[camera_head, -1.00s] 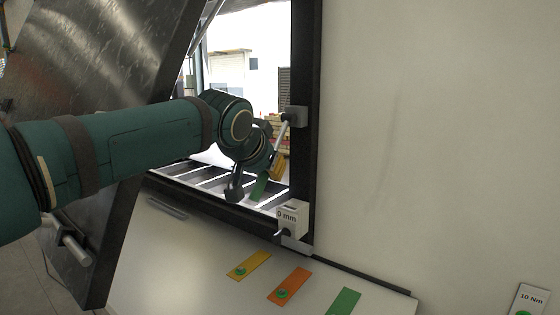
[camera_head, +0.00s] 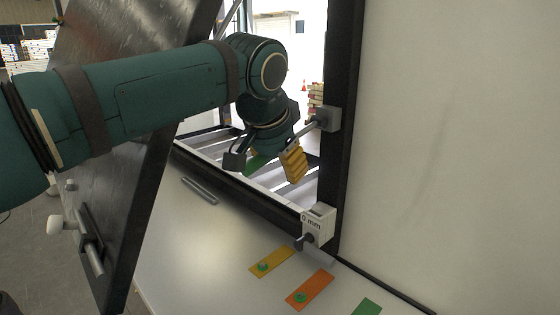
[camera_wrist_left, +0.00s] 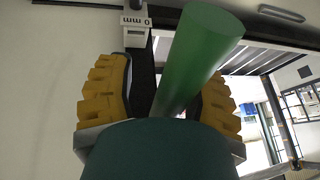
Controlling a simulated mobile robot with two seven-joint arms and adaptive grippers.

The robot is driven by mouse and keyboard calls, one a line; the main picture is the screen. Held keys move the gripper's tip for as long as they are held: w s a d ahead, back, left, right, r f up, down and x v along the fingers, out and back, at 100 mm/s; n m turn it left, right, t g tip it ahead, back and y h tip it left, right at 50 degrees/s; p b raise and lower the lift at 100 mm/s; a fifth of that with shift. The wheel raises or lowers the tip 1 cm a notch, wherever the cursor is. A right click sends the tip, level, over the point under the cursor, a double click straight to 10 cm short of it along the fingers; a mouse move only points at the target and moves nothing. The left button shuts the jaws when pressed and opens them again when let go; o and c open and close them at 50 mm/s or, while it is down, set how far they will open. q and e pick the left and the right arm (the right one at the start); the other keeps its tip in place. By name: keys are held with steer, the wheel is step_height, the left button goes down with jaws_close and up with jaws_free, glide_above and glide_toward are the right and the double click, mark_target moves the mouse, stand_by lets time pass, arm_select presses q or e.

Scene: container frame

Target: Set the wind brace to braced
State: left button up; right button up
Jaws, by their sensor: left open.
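The wind brace shows in the head view as a thin grey rod (camera_head: 305,132) running from a grey block on the dark frame post down behind my left gripper. A green cylinder (camera_head: 257,163), seemingly its grip, shows between the gripper's fingers. In the left wrist view the green cylinder (camera_wrist_left: 198,55) lies tilted between the two yellow ribbed finger pads, with a gap beside the left pad. My left gripper (camera_head: 265,163) is open around it, not closed on it. Where the rod meets the green part is hidden. My right gripper is not in view.
A grey block (camera_head: 328,119) sits on the dark post (camera_head: 345,70). Lower is a white box marked "0 mm" (camera_head: 318,224) with a small lever. Yellow (camera_head: 271,261), orange (camera_head: 309,290) and green strips lie on the pale panel. A large dark door (camera_head: 110,200) stands at left.

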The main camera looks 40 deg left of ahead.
arm_select(q)
steer(key=v, duration=1.2)
stand_by(0.4)
